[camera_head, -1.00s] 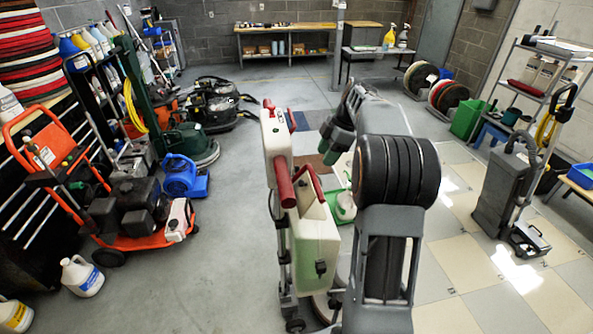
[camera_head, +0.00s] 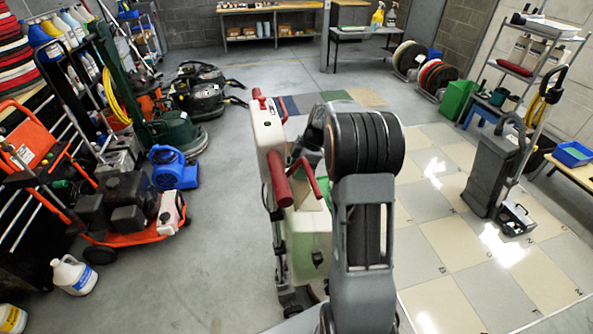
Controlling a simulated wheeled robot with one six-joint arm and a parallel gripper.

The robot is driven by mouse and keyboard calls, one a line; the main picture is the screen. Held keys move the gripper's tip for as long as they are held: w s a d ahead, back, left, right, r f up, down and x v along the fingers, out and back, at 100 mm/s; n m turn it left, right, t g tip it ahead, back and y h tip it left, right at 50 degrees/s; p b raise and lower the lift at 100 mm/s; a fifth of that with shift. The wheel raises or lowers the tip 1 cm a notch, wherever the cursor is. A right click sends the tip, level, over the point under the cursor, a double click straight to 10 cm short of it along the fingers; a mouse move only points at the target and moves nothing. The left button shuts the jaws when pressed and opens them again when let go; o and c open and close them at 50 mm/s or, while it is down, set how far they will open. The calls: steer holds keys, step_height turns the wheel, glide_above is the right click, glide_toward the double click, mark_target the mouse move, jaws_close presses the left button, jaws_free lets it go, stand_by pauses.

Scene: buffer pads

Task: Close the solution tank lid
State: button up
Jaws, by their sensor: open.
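The solution tank (camera_head: 311,250) is a translucent, pale green-white tank on an upright floor machine, just left of my arm. A white housing (camera_head: 268,130) with red grips stands at the machine's top left. A red bar (camera_head: 312,182) slants over the tank's top. A beige surface (camera_head: 312,204) shows at the tank's top beside it; I cannot tell whether it is the lid or how far open the lid stands. My gripper (camera_head: 309,150) is a dark shape above the tank, mostly hidden behind my arm. Its fingertips are not clear, and nothing held is visible.
An orange wheeled machine (camera_head: 120,215), a blue blower (camera_head: 175,170) and a white jug (camera_head: 73,276) stand at left. A grey upright machine (camera_head: 493,165) stands on the tiles at right. Grey floor is clear between the left machines and the tank machine.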

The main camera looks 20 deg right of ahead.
steer(key=shift+x, duration=0.8)
steer(key=shift+c, duration=0.3)
jaws_close()
